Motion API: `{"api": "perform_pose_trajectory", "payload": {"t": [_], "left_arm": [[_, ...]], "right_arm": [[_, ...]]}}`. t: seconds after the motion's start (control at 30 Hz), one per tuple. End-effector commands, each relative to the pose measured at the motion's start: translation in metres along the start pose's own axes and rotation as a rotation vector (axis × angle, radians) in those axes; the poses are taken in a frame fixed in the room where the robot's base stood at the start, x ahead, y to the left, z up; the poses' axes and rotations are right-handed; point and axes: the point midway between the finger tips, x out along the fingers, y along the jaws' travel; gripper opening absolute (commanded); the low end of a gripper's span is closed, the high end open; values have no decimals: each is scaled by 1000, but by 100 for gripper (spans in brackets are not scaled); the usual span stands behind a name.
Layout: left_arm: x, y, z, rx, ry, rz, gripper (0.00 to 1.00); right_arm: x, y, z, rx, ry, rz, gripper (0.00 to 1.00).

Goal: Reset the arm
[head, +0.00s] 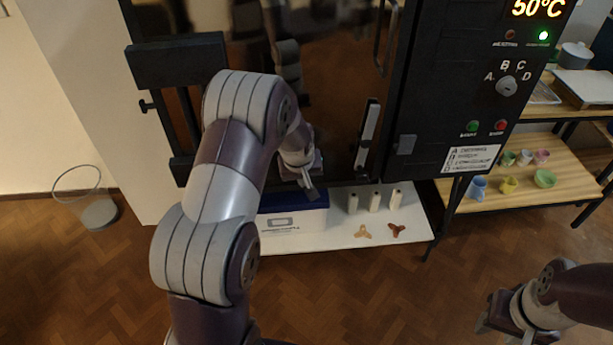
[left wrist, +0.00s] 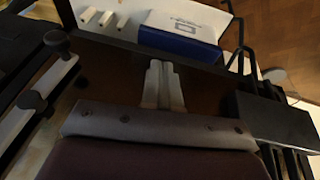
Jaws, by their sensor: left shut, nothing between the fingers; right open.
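My left arm reaches up across the middle of the head view. My left gripper (head: 310,190) is in front of the kiln's dark door (head: 335,90), low on it and above the blue and white box. In the left wrist view its fingers (left wrist: 163,85) are together with nothing between them. My right gripper (head: 508,318) is at the lower right of the head view, over the floor, open and away from any object. Its fingertips are partly cut off by the frame edge.
Below the door a white shelf (head: 415,225) holds the blue and white box (head: 300,220), white posts (head: 375,201) and two small three-armed pieces (head: 363,232). The door handle (head: 368,125) is right of my left gripper. Wooden shelves (head: 530,188) with cups stand right.

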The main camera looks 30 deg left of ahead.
Motion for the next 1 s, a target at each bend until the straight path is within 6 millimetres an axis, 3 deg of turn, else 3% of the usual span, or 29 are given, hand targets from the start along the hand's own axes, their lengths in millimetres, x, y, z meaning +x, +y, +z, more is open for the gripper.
{"api": "perform_pose_trajectory", "payload": {"t": [0.27, 0.33, 0.37, 0.43, 0.6, 0.7, 0.8, 1.0], "left_arm": [[0, -1, 2, 41, -9, -3, 0], [2, -11, 28, 100, -76, -25, 0], [-4, -16, 43, 135, -111, -34, 0], [-35, -21, 81, 242, -186, -42, 0], [-123, -28, 166, 485, -289, -25, 0], [-159, -30, 196, 561, -285, -7, 0], [-175, -20, 196, 597, -235, 16, 0], [-174, -18, 197, 602, -234, 19, 0]], "right_arm": [[0, 0, 0, 0, 0, 0, 43], [0, 0, 0, 0, 0, 0, 43], [-1, 0, 0, 0, 0, 0, 43], [-5, 0, 0, 0, 0, 0, 43], [-17, 0, -2, 0, 0, 0, 43], [-23, 0, -3, 0, 0, 0, 43], [-25, 0, -3, 0, 0, 0, 43], [-24, 0, -3, 0, 0, 0, 43]]}}
